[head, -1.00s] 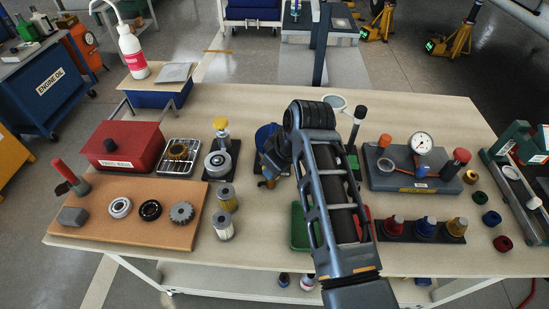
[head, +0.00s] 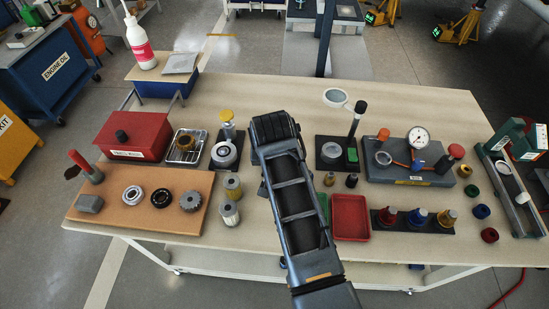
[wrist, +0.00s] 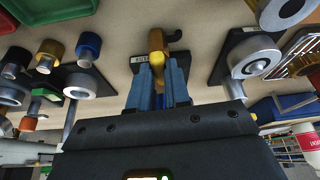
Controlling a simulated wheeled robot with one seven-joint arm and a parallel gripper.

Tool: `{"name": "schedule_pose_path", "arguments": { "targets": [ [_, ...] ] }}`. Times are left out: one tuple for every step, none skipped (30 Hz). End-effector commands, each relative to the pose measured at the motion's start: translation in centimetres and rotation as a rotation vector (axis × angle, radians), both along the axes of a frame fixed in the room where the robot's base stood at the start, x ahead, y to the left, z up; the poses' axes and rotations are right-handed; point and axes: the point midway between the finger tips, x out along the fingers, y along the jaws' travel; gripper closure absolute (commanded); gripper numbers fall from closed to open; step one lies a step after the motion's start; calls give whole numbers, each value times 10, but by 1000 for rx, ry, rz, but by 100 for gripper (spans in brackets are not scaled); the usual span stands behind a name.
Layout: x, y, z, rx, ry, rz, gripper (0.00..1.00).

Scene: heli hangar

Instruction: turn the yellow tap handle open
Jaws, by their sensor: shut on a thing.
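The yellow tap handle (wrist: 157,62) shows in the wrist view, upper middle, above a dark base plate (wrist: 143,60) with a small label. A dark curved part (wrist: 176,36) sticks out beside it. My gripper (wrist: 158,82) has its two blue fingers shut on the yellow handle, one on each side. The fingers and the handle's own front hide much of the tap body. In the head view my arm covers the tap and the gripper, so neither can be made out there.
Left of my arm stand a gauge post with a yellow knob (head: 226,116) and two filter cans (head: 230,212). On the right are a red tray (head: 350,218), a magnifier stand (head: 331,155) and a gauge block (head: 412,170). The front left holds a brown board (head: 140,222).

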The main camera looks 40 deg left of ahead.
Motion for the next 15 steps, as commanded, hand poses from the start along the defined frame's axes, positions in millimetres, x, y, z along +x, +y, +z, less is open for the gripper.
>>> {"name": "schedule_pose_path", "arguments": {
  "targets": [
    [0, 1, 1, 1, -2, -17, 100],
    [0, 1, 1, 2, -1, -30, 100],
    [0, 1, 1, 2, -1, -43, 100],
    [0, 1, 1, 2, -1, -53, 100],
    [0, 1, 1, 1, -1, -61, 100],
    [0, 1, 1, 2, -1, -69, 100],
    [0, 1, 1, 1, -2, -76, 100],
    [0, 1, 1, 2, -1, -81, 100],
    [0, 1, 1, 2, -1, -85, 100],
    [0, 1, 1, 2, -1, -88, 100],
    [0, 1, 1, 2, -1, -91, 100],
    [0, 1, 1, 2, -1, -94, 100],
    [0, 1, 1, 2, -1, -95, 100],
    [0, 1, 1, 2, -1, -96, 100],
    [0, 1, 1, 2, -1, -97, 100]
  ]
}}
